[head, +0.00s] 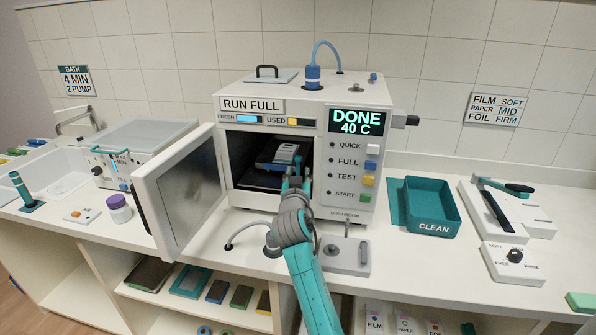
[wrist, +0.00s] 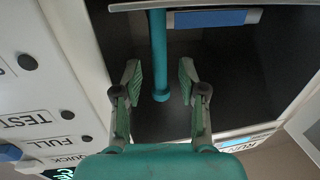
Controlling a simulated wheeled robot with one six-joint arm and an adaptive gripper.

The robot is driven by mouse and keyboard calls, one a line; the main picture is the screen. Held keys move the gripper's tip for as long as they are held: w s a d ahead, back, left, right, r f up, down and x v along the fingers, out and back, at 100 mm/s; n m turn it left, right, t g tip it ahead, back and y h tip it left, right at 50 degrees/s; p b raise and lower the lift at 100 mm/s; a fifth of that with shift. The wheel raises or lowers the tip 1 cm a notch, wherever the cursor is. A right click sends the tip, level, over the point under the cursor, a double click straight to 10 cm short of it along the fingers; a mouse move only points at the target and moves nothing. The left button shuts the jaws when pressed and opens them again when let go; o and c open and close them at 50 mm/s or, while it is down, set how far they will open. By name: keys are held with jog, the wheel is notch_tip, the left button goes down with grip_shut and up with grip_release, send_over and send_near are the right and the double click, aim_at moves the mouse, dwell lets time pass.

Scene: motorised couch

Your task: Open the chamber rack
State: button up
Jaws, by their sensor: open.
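The chamber stands open at the front of the white machine, its door (head: 180,190) swung out to the left. Inside, a dark rack (head: 262,179) sits low, with a white and grey item (head: 285,153) above it. My gripper (head: 294,172) is at the chamber mouth, to the right of centre. In the wrist view my gripper (wrist: 160,82) is open, with a teal rod (wrist: 160,50) between its fingers; they look apart from it. A blue strip (wrist: 212,18) on a grey edge lies beside the rod. The rack's inner end is hidden.
The machine's display (head: 357,121) reads DONE 40 C, above its buttons. A teal CLEAN tray (head: 432,207) stands to the right. A small tap fixture (head: 346,252) stands in front, close to my arm. The open door limits room on the left.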

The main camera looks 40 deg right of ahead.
jog(key=shift+x, duration=1.25)
jog(key=shift+c, duration=0.2)
grip_shut()
